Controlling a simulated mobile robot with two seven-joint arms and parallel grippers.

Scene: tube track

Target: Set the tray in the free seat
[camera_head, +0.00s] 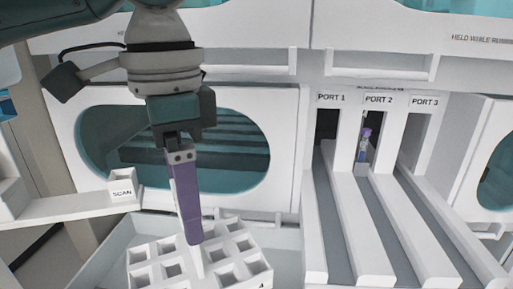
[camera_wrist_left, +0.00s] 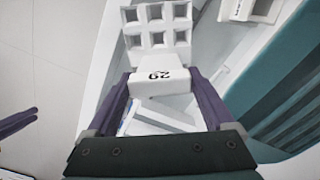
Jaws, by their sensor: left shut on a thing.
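The white tray (camera_head: 173,246), a rack with square holes, shows at the bottom of the head view, partly cut off by the frame edge. My left gripper (camera_head: 196,242) reaches down to it with purple fingers. In the left wrist view the fingers (camera_wrist_left: 159,80) stand on both sides of the tray's white block marked 29 (camera_wrist_left: 158,80), shut on it. The tray's holes (camera_wrist_left: 157,26) lie beyond that block. Purple fingers, apparently of my right gripper (camera_wrist_left: 18,122), show at the left edge of this view; their opening is unclear. I cannot make out a free seat.
Three lanes run from PORT 1 (camera_head: 331,98), PORT 2 (camera_head: 378,99) and PORT 3 (camera_head: 425,101) at the right. A purple-capped tube (camera_head: 364,143) stands in the PORT 2 opening. A SCAN block (camera_head: 122,188) sits on a ledge at the left. A windowed white panel stands behind.

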